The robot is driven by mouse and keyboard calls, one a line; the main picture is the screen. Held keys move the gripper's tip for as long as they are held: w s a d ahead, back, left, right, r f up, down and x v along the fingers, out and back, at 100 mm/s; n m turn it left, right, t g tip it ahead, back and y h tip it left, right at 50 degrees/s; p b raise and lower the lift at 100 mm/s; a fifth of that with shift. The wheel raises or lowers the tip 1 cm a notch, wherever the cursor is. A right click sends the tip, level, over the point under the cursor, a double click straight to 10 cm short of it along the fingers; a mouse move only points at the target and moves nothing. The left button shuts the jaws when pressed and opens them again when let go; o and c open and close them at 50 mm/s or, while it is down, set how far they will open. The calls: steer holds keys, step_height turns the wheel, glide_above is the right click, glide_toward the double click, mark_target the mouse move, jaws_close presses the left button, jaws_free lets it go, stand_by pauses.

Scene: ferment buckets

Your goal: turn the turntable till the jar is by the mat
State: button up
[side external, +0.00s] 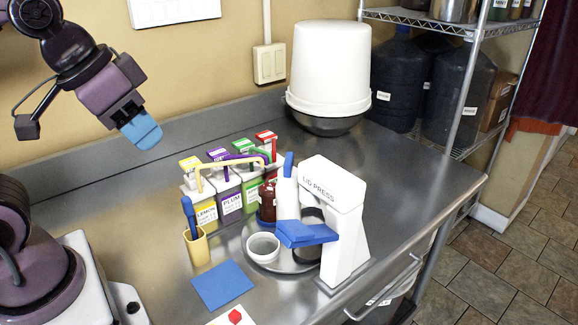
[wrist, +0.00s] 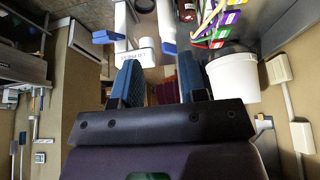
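The turntable (side external: 288,264) is a round grey plate on the steel counter, partly under the lid press. A red-brown jar (side external: 267,203) with a label stands at its back, partly hidden by a white and blue upright part; whether it rests on the plate is unclear. A dark jar-like thing (wrist: 187,12) shows at the wrist view's top edge. A white bowl (side external: 263,246) sits at the plate's front left. The blue mat (side external: 222,285) lies flat in front of the turntable, apart from the jar. My gripper (side external: 141,131) is high at the upper left, its blue fingers apart and empty (wrist: 158,65).
The white lid press (side external: 335,205) with blue parts stands over the turntable's right. Cartons under a yellow rail (side external: 225,172) line the back. A yellow cup (side external: 196,246) with a blue-handled tool stands left. A white bucket (side external: 328,70) is behind. The right counter is clear.

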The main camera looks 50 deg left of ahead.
steer(key=w+f+n+g, duration=0.1)
steer(key=w+n+g, duration=0.15)
steer(key=w, duration=0.95)
steer(key=n+g, duration=0.3)
steer(key=n, duration=0.4)
glide_toward(289, 158)
steer(key=shift+m, duration=0.25)
step_height(289, 158, down, 10)
steer(key=shift+s+f, duration=0.1)
steer(key=shift+s, duration=0.1)
jaws_close()
